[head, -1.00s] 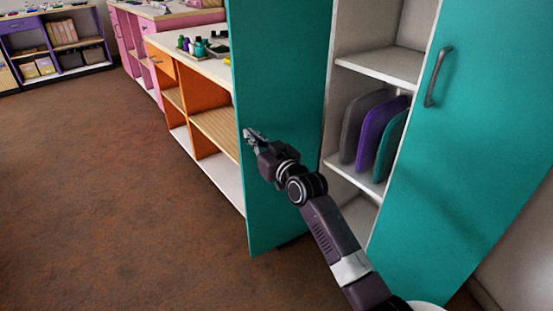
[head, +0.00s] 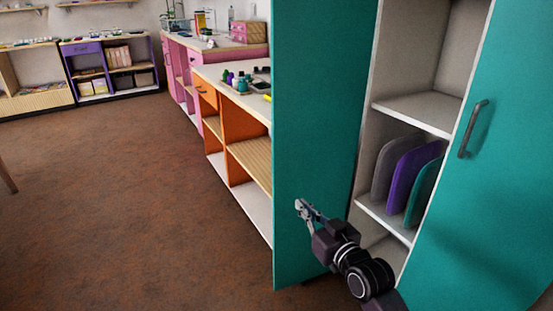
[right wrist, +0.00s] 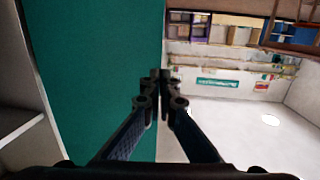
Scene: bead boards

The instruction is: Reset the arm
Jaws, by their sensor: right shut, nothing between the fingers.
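My right gripper (head: 301,205) is in front of the open left door (head: 315,130) of the teal cabinet in the head view. It is shut and empty. Its fingertips meet in the right wrist view (right wrist: 161,75), with the teal door (right wrist: 105,60) to the left behind them. I cannot tell how close the fingers are to the door. My left gripper is out of the head view.
The cabinet's right door (head: 500,170), with a grey handle (head: 473,128), stands open. Grey, purple (head: 407,178) and teal boards stand on a shelf inside. An orange shelf unit (head: 240,122) is behind the left door.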

